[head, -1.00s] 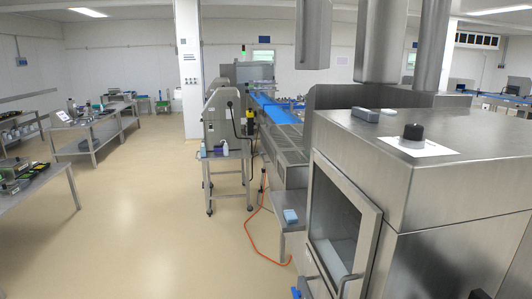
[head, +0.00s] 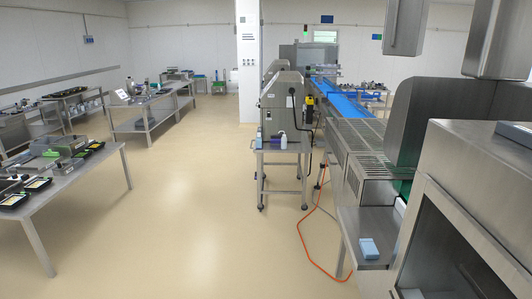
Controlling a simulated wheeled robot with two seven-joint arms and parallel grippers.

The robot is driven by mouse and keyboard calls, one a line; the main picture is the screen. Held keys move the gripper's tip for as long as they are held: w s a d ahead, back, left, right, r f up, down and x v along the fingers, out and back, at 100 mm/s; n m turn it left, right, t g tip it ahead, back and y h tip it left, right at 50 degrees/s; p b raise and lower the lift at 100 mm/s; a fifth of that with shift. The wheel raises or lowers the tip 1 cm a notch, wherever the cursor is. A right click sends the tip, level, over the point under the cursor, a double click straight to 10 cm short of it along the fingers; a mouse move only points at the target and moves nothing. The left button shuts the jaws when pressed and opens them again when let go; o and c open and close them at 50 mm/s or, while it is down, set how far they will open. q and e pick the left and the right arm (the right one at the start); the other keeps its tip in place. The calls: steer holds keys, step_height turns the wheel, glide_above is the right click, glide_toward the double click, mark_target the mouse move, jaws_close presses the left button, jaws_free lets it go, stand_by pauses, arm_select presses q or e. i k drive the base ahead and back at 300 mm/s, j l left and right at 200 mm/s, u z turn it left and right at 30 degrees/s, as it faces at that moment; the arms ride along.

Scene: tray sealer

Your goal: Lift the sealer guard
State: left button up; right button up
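Neither of my grippers shows in the head view. A low grey bench machine (head: 62,143), which looks like the tray sealer, stands on the steel table at the left. It is small in the picture, and I cannot make out its guard clearly or tell whether it is raised or lowered. Black trays (head: 38,184) with pale and yellow contents lie on the table near it.
The steel table (head: 92,183) stands at the left, with open beige floor (head: 185,215) in the middle. A steel cabinet machine (head: 470,190) is close at right. A conveyor (head: 362,135) runs behind it. An orange cable (head: 303,235) lies on the floor.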

mark_target(338, 144)
steer(key=i, duration=0.85)
steer(key=i+j+z, duration=0.1)
steer(key=i, duration=0.7)
